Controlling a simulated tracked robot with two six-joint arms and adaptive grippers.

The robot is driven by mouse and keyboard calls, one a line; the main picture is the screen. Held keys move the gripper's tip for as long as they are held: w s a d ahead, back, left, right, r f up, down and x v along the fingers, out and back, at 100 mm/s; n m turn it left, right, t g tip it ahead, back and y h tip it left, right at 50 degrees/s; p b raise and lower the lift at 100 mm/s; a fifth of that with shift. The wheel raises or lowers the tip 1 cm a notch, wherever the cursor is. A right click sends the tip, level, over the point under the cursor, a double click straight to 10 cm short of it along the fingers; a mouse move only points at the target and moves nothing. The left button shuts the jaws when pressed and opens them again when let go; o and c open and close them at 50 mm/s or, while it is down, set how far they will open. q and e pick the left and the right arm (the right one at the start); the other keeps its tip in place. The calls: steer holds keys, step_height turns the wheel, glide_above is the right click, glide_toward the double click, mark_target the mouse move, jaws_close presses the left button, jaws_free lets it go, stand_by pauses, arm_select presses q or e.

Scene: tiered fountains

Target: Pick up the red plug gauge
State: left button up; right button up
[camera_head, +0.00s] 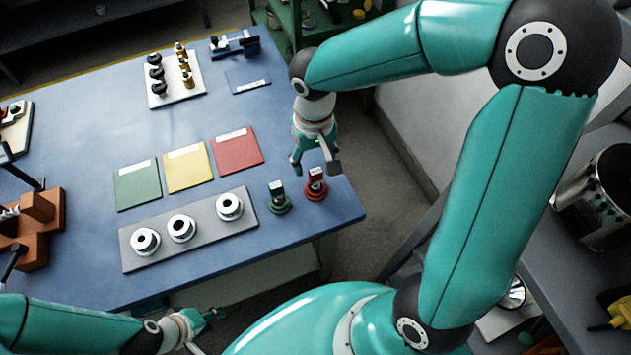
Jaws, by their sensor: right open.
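The red plug gauge (316,190) stands upright on its round red base at the right end of the blue table. My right gripper (315,168) is open and empty, pointing down with its fingertips just above and behind the gauge in the picture. I cannot tell whether a fingertip touches it. A green plug gauge (278,199) stands just to the left of the red one. My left gripper (212,316) is low at the bottom, off the table's front edge, away from both gauges; its jaws are too small to judge.
On the blue table (95,110), a grey plate (203,235) holds three white rings. Green (137,187), yellow (188,168) and red (237,153) cards lie behind it. A white tray (182,96) holds several small gauges. An orange fixture (36,215) stands at left.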

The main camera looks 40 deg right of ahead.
mark_target(315, 171)
step_height(315, 171, down, 5)
steer(key=shift+s, duration=0.15)
steer(key=c, duration=1.1)
